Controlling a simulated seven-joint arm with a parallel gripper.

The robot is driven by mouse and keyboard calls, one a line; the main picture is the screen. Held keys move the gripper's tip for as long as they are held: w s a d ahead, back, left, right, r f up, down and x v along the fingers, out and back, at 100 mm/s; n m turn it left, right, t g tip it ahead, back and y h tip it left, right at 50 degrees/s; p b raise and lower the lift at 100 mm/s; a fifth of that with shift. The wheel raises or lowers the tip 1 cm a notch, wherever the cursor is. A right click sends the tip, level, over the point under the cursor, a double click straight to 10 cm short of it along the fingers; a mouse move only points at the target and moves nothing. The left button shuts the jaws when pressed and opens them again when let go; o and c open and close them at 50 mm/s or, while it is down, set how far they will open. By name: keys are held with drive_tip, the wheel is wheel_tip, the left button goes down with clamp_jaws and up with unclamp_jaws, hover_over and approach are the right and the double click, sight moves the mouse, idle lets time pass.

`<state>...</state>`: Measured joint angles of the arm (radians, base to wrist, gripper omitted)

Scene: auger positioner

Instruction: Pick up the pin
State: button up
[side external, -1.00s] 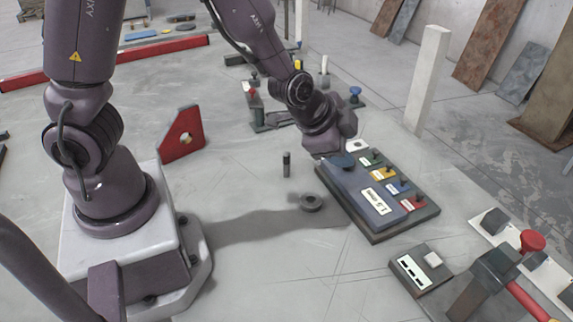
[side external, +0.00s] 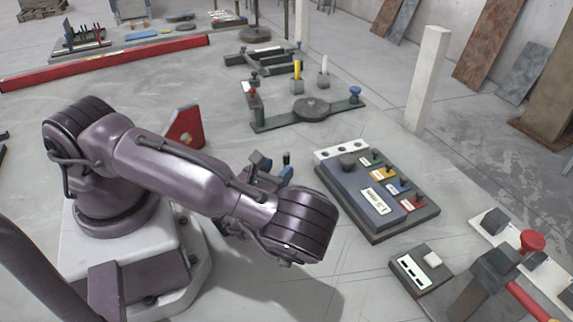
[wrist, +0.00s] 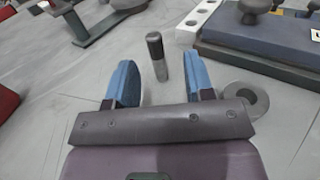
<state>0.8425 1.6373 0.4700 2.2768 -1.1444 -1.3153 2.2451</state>
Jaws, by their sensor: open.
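The pin (wrist: 157,58) is a short dark upright cylinder with a lighter grey lower part, standing on the floor. In the wrist view it stands ahead of my gripper (wrist: 162,82), seen in the gap between the two blue fingers. The fingers are apart and nothing is between their pads that I can tell. In the side view my gripper (side external: 271,170) is low beside the pin (side external: 286,160), whose dark top shows just beyond the blue fingers. The pin's lower part is hidden there by the gripper.
A grey ring (wrist: 245,98) lies on the floor right of my gripper. The blue panel box (side external: 352,192) with coloured levers stands to the right. A red triangular bracket (side external: 184,128) stands behind my arm. A fixture with a round disc (side external: 311,107) stands farther back.

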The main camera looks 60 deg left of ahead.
sight(284, 159)
drive_tip(key=shift+a, duration=0.3)
drive_tip(key=shift+w+a+m, duration=0.2)
drive_tip(key=shift+m, duration=0.1)
drive_tip(key=x, duration=0.6)
drive_tip(key=shift+w+a+r, duration=0.1)
drive_tip(key=shift+w, duration=0.1)
clamp_jaws()
